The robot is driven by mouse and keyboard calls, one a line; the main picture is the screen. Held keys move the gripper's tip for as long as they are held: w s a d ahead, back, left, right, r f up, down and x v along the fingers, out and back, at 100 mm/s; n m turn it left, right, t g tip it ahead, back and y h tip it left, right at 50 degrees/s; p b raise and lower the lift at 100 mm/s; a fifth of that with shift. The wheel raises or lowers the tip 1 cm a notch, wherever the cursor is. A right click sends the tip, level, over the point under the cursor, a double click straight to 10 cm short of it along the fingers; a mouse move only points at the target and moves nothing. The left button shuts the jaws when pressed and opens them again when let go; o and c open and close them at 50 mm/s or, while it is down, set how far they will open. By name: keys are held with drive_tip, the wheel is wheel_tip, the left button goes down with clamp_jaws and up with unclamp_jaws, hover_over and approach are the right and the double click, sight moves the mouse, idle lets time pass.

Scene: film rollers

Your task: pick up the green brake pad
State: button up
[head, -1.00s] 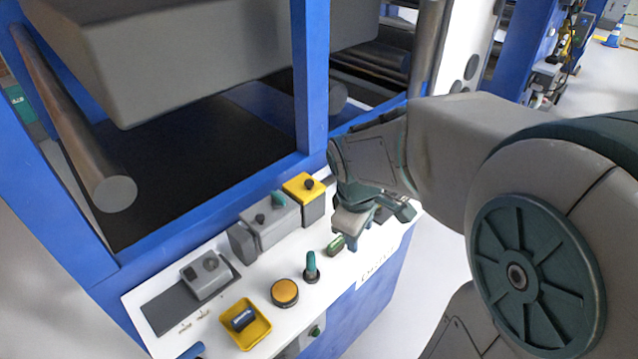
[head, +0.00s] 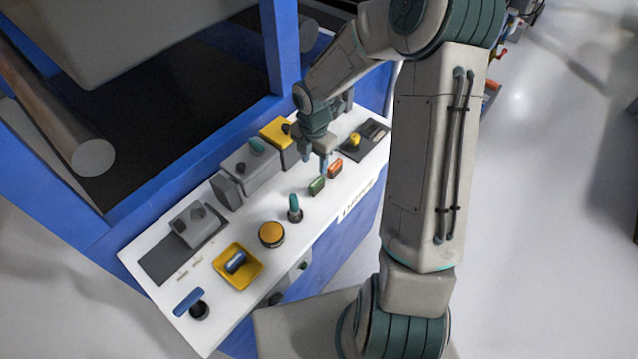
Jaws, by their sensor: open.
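The green brake pad (head: 317,186) is a small green block with a dark edge. It lies on the white worktop (head: 222,284), between a teal-handled lever and an orange brake pad (head: 335,168). My gripper (head: 324,163) points down just above and behind the green pad, close to the orange pad. Its jaws are open with nothing between them. The gap between the fingers is small in this view, and I cannot tell whether a finger touches either pad.
A teal-handled lever (head: 294,209), an orange round button (head: 272,234) and a yellow tray (head: 223,263) with a blue part stand to the left. A yellow box (head: 278,131) and grey boxes (head: 249,166) line the back. A dark plate with a yellow knob (head: 355,139) lies right.

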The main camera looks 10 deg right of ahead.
hover_over(317, 182)
drive_tip(key=f, duration=0.3)
drive_tip(key=a+f, duration=0.1)
drive_tip(key=f, duration=0.1)
drive_tip(key=shift+w+d+f+p, duration=0.1)
drive_tip(key=shift+d+f+p, duration=0.15)
drive_tip(key=shift+f, duration=1.4)
drive_tip(key=shift+d+f+p, duration=0.2)
drive_tip(key=shift+f, duration=1.4)
clamp_jaws()
